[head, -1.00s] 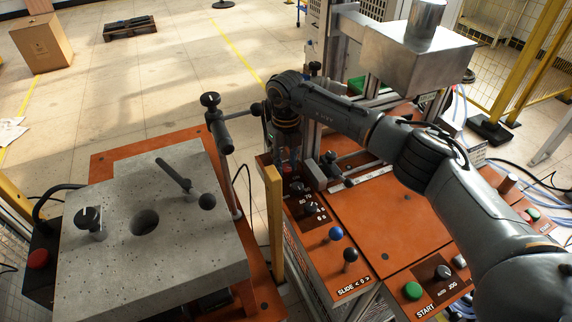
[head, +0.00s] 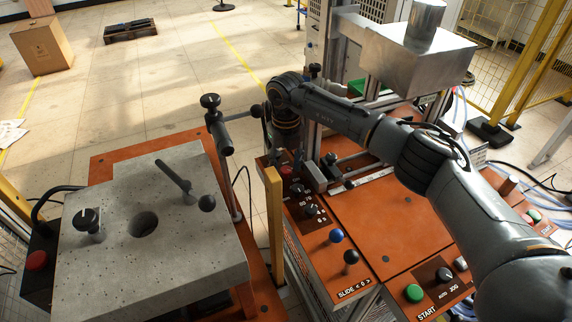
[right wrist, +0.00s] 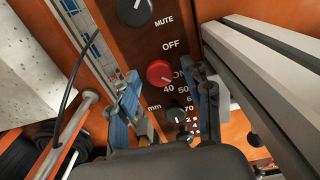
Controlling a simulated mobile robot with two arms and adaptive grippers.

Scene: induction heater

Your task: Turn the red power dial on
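The red power dial (right wrist: 160,73) sits on the dark console strip in the right wrist view, between the words OFF and ON. Which word its pointer marks is too small to tell. In the head view the dial (head: 287,170) is small and partly hidden by my right gripper. My right gripper (right wrist: 167,88) is open and empty. Its fingers show on either side, slightly below the dial in the picture, with the dial apparently between or just beyond the tips. Contact cannot be made out. My left gripper is not in view.
A black knob (right wrist: 135,10) marked MUTE and a smaller black knob (right wrist: 177,115) flank the dial. A metal rail (right wrist: 262,50) runs close on the right. A yellow post (head: 275,225) and a grey block (head: 150,260) stand left of the console in the head view.

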